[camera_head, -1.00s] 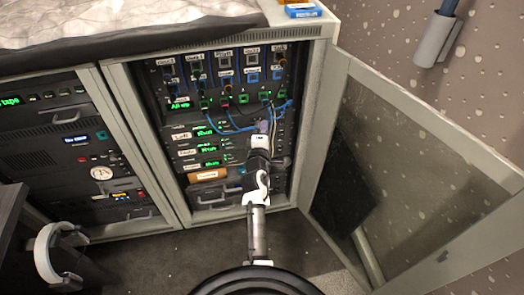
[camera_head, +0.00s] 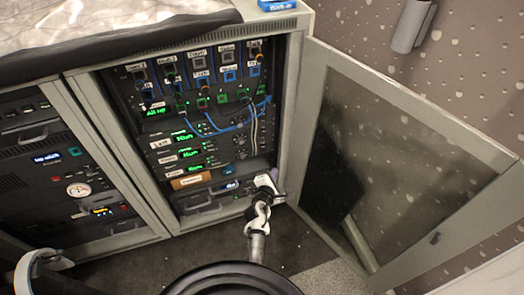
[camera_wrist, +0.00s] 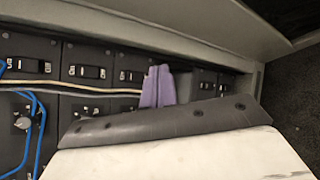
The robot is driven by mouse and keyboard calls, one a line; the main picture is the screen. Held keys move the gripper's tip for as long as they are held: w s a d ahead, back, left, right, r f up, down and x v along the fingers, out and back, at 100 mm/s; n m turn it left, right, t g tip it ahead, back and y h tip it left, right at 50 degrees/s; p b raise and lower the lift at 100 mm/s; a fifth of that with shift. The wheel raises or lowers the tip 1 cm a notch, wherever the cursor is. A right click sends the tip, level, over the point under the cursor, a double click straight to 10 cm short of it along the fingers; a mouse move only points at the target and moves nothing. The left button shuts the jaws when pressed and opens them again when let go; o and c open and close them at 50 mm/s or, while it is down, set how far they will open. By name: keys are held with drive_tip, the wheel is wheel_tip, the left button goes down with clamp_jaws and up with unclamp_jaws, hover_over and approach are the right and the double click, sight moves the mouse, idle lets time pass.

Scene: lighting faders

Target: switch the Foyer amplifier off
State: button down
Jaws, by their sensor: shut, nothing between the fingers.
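The amplifiers are stacked units with white labels and green displays in the open rack, in the head view: an upper one (camera_head: 184,137), a middle one (camera_head: 190,153) and a lower one (camera_head: 194,168). The labels are too small for me to tell which is Foyer. My gripper (camera_wrist: 157,87) is shut and empty, its purple fingertips at the rack front in the wrist view. A black rocker switch (camera_wrist: 130,76) is just left of them; another switch (camera_wrist: 87,71) is farther left. Contact cannot be told.
Blue patch cables (camera_head: 225,130) and a pale cable hang in front of the rack's right part. A drawer unit (camera_head: 205,200) with a handle lies at the rack's bottom.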

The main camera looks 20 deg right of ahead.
sight(263, 148)
drive_tip(key=shift+w, duration=0.1)
drive_tip(key=w+f+b, duration=0.1)
drive_tip(key=w+b, duration=0.3)
drive_tip(key=w, duration=0.4)
drive_tip(key=shift+w+a+b, duration=0.2)
drive_tip(key=shift+w+b, duration=0.1)
drive_tip(key=shift+b, duration=0.05)
drive_tip(key=shift+w, duration=0.1)
idle(1.6)
drive_tip(key=shift+w, duration=0.3)
drive_tip(key=shift+w+f+b, duration=0.1)
drive_tip(key=shift+w+b, duration=0.2)
drive_tip(key=shift+b, duration=0.05)
idle(0.5)
idle(0.3)
drive_tip(key=shift+s+p, duration=0.55)
drive_tip(key=shift+s, duration=0.2)
